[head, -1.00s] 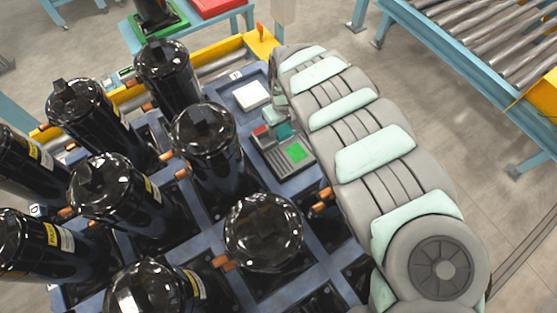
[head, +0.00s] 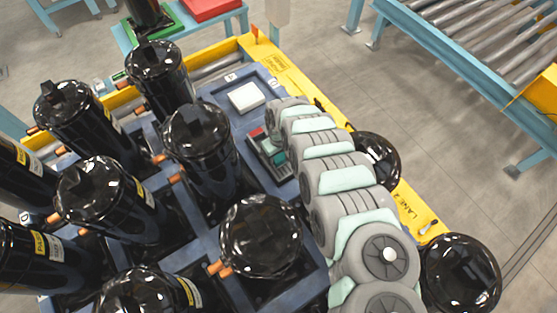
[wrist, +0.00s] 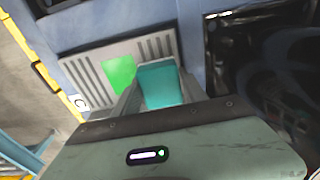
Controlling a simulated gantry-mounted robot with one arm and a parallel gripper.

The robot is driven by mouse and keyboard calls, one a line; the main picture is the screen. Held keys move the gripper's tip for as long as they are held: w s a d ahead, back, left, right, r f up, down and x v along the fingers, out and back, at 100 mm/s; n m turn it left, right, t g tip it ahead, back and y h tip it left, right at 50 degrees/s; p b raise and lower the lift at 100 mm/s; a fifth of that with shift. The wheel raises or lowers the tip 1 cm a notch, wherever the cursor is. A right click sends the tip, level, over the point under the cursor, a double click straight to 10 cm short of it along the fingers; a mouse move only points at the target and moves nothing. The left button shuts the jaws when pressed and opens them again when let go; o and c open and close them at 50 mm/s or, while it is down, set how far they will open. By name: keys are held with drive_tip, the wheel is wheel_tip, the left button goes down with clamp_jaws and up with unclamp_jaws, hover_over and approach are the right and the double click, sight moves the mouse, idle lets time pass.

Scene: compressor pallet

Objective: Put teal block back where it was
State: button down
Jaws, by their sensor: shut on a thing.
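The teal block (wrist: 160,84) sits between the two fingers of my gripper (wrist: 162,98) in the wrist view, and the gripper is shut on it. In the head view the teal block (head: 278,155) is a small patch beside my arm, over the grey ribbed tray (head: 262,154). The tray also shows in the wrist view (wrist: 92,72), with a bright green patch (wrist: 119,75) to the left of the block. A red patch (head: 257,132) lies at the tray's far end. My arm hides part of the tray and most of the gripper. I cannot tell whether the block touches the tray.
Several tall black compressors (head: 197,135) with copper stubs stand in the blue pallet frame to the left. More stand right of my arm, one at the lower right (head: 460,272). A yellow rail (head: 415,212) runs along the right edge.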

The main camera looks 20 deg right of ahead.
sight(278, 160)
drive_tip(key=shift+f+b, duration=0.3)
drive_tip(key=shift+f, duration=1.45)
drive_tip(key=shift+d, duration=0.1)
drive_tip(key=shift+f, duration=0.15)
drive_tip(key=c, duration=0.6)
unclamp_jaws()
drive_tip(key=shift+c, duration=0.2)
drive_tip(key=r, duration=0.4)
drive_tip(key=r+p, duration=0.1)
drive_tip(key=r, duration=0.3)
drive_tip(key=r+p, duration=0.1)
drive_tip(key=r, duration=0.3)
drive_tip(key=shift+s+r, duration=0.2)
drive_tip(key=shift+s, duration=0.2)
